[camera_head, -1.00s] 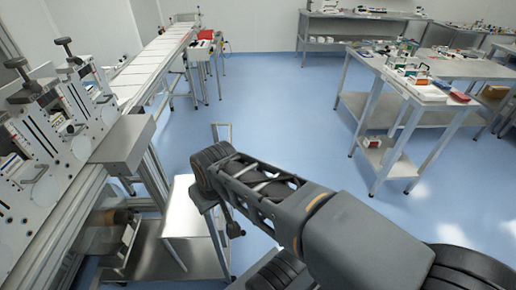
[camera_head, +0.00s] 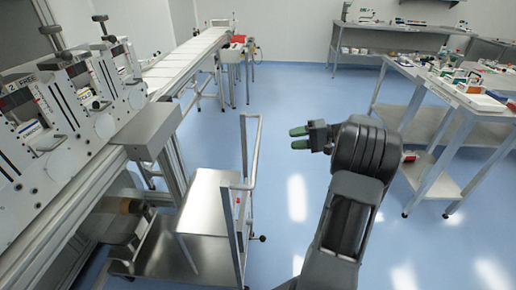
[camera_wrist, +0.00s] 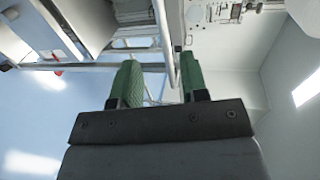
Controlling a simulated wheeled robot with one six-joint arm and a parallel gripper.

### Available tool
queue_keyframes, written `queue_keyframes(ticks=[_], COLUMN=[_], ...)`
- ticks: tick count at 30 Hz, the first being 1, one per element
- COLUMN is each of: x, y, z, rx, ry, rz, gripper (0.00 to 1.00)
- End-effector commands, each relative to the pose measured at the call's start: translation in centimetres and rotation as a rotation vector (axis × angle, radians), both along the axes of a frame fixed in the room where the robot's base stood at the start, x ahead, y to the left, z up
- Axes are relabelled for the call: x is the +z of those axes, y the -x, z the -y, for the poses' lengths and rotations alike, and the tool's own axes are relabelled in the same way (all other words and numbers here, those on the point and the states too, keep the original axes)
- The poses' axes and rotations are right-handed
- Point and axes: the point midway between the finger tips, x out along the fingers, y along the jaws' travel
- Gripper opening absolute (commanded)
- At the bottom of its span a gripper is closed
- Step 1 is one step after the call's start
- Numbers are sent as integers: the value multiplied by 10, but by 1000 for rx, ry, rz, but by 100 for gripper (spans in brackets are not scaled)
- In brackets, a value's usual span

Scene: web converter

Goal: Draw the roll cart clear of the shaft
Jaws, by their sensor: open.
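The roll cart is a low metal cart with a flat steel top (camera_head: 207,190) and an upright tubular handle frame (camera_head: 257,150) on its right side. It stands at the lower left of the head view, close beside the machine. A brownish cylinder (camera_head: 130,206) shows under the machine, left of the cart; whether it sits on the shaft is unclear, and the shaft is not clearly visible. My gripper (camera_head: 291,138) has green fingers, is open and empty, and is right of the handle, apart from it. In the wrist view a handle tube (camera_wrist: 163,30) appears beyond the open fingers (camera_wrist: 157,75).
The converter machine (camera_head: 75,110) fills the left side. A long conveyor (camera_head: 190,60) runs to the back. Workbenches with parts (camera_head: 470,95) stand at right, and another bench (camera_head: 395,30) at the back. Blue floor (camera_head: 285,95) is free between the cart and the benches.

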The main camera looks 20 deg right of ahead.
Motion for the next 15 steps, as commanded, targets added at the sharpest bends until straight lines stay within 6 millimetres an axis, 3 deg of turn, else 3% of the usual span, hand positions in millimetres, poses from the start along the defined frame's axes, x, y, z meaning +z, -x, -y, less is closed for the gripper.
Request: queue_keyframes(ticks=[4, 15], x=[-4, -18], y=[-9, -43], z=[-11, -72], rx=[-3, -2], ry=[-14, -12], rz=[14, 12], gripper=[41, 41])
